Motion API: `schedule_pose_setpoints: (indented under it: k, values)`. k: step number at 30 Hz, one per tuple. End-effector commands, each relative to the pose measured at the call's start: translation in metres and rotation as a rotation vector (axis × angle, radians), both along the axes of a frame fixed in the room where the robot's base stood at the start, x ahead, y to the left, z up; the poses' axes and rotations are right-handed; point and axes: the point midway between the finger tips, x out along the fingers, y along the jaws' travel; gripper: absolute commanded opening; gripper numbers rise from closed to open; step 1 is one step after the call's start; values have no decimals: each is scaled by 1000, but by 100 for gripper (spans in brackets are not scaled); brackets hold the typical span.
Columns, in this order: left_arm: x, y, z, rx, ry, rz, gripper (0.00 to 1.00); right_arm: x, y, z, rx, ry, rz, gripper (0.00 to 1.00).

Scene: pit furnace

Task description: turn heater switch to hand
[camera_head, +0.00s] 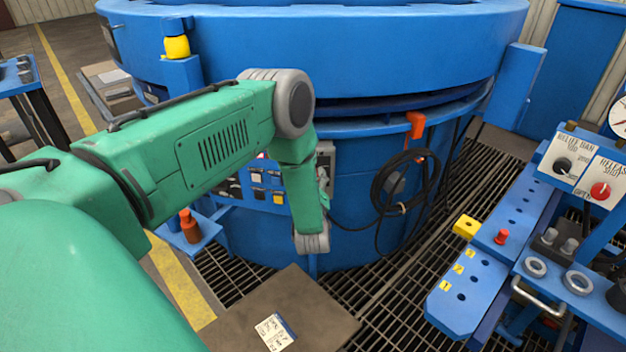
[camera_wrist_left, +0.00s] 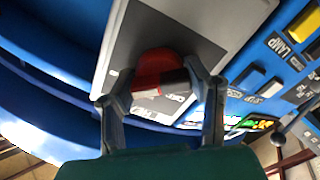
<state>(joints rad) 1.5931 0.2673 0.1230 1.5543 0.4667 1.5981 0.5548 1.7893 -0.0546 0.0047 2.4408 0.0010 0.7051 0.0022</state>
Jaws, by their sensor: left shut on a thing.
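A red rotary knob (camera_wrist_left: 150,68) with a dark and pale grip bar sits on a dark plate with a grey frame (camera_wrist_left: 108,45) in the left wrist view. I take it to be the heater switch; its small marking is too blurred to read, so its position cannot be told. My left gripper (camera_wrist_left: 160,92) has one finger on each side of the knob and is shut on it. In the head view the control panel (camera_head: 257,194) on the blue furnace is partly covered by my green left arm, which hides the knob and the fingertips. My right gripper is not in view.
Beside the plate are yellow and dark switches, one labelled LAMP (camera_wrist_left: 296,30), and a lever (camera_wrist_left: 283,133). A black cable coil (camera_head: 408,185) hangs right of my arm. A blue bench (camera_head: 480,290) with gauges and knobs stands at right. Grated floor (camera_head: 390,270) lies between.

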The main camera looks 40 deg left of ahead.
Motion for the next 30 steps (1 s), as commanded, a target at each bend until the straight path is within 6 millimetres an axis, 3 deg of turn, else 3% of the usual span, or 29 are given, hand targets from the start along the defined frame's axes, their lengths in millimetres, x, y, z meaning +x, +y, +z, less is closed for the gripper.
schedule_pose_setpoints:
  k: [10,11,12,23,30]
  values:
    - [-3,-2,-6,-4,17,-3,15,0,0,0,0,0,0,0]
    - [-3,-2,-6,-4,17,-3,50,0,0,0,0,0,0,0]
    - [-3,-2,-6,-4,16,-3,64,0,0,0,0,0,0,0]
    - [-3,-2,-2,0,6,-2,66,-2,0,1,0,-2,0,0]
    - [-29,-26,-2,-2,9,-3,66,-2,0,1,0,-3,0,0]
